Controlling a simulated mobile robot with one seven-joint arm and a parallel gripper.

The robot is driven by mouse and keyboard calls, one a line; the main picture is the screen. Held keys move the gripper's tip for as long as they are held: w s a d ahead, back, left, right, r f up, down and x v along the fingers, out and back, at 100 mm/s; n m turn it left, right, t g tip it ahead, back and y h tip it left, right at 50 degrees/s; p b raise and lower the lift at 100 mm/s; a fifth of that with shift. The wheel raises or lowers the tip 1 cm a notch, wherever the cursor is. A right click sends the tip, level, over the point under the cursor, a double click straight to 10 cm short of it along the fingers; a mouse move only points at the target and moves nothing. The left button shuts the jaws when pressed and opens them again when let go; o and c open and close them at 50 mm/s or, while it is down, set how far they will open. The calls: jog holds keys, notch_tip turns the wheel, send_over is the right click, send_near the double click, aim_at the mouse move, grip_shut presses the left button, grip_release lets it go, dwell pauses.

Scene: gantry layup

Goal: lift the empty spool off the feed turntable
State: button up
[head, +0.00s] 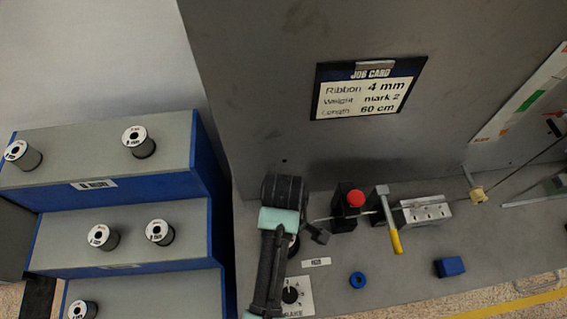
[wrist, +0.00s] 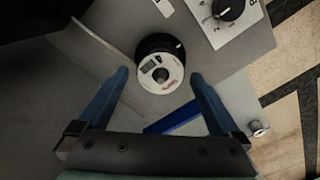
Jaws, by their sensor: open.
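In the wrist view a spool (wrist: 160,73) with a white face, red print and a central hub stands on the grey bench. A black round part shows behind its face; I cannot tell whether this is the spool's side or the feed turntable. My gripper (wrist: 158,78) is open. Its two blue fingers point toward the spool, one on each side, with a gap to both and nothing between them at the near end. In the head view my arm largely hides the spool's place, beside the brake dial.
A brake dial (head: 291,294) sits near the bench front. A red button (head: 355,198), a yellow-handled lever (head: 396,240), a blue ring (head: 357,280) and a blue block (head: 449,267) stand to the right. Stepped blue-grey shelves (head: 100,218) at left hold several spools. A job card (head: 368,88) hangs above.

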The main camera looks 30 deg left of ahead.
notch_tip(320, 180, down, 4)
jog(key=shift+s+r, duration=0.15)
jog(key=shift+r, duration=0.05)
jog(key=shift+f, duration=0.6)
jog(key=c, duration=1.5)
jog(key=shift+r, duration=0.15)
jog(key=shift+c, duration=0.2)
jog(key=shift+r+p, duration=4.2)
jog(key=shift+p, duration=0.35)
jog(key=shift+r+p, duration=1.8)
jog(key=shift+p, duration=0.15)
